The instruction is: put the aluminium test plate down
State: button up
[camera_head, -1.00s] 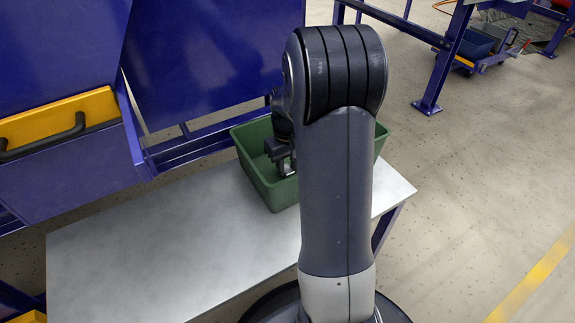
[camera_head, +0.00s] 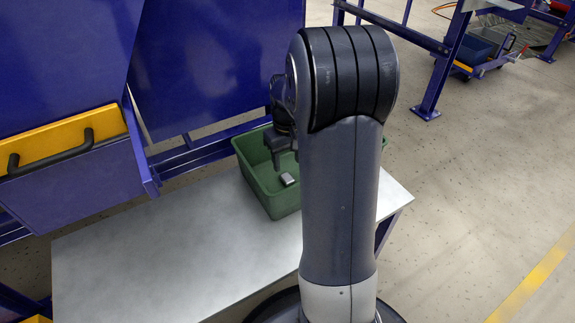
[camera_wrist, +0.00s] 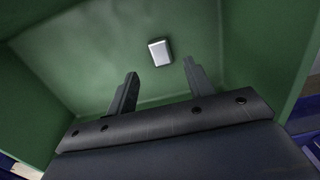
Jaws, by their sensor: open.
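The aluminium test plate (camera_head: 288,180), a small silvery block, lies on the floor of the green bin (camera_head: 262,192). It also shows in the wrist view (camera_wrist: 160,52), a little beyond the fingertips and apart from them. My gripper (camera_wrist: 158,80) is open and empty, with the plate ahead of the gap between its two fingers. In the head view my gripper (camera_head: 283,160) hangs inside the bin above the plate, partly hidden by my arm.
The bin stands on a grey metal table (camera_head: 170,250) whose left and front area is clear. A blue machine frame (camera_head: 215,70) rises behind it. A yellow drawer front with a black handle (camera_head: 50,150) is at the left.

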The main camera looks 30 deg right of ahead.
aim_at(287, 178)
notch_tip(287, 178, up, 6)
jog(key=p, duration=0.1)
jog(key=shift+p, duration=0.35)
jog(key=shift+r, duration=0.15)
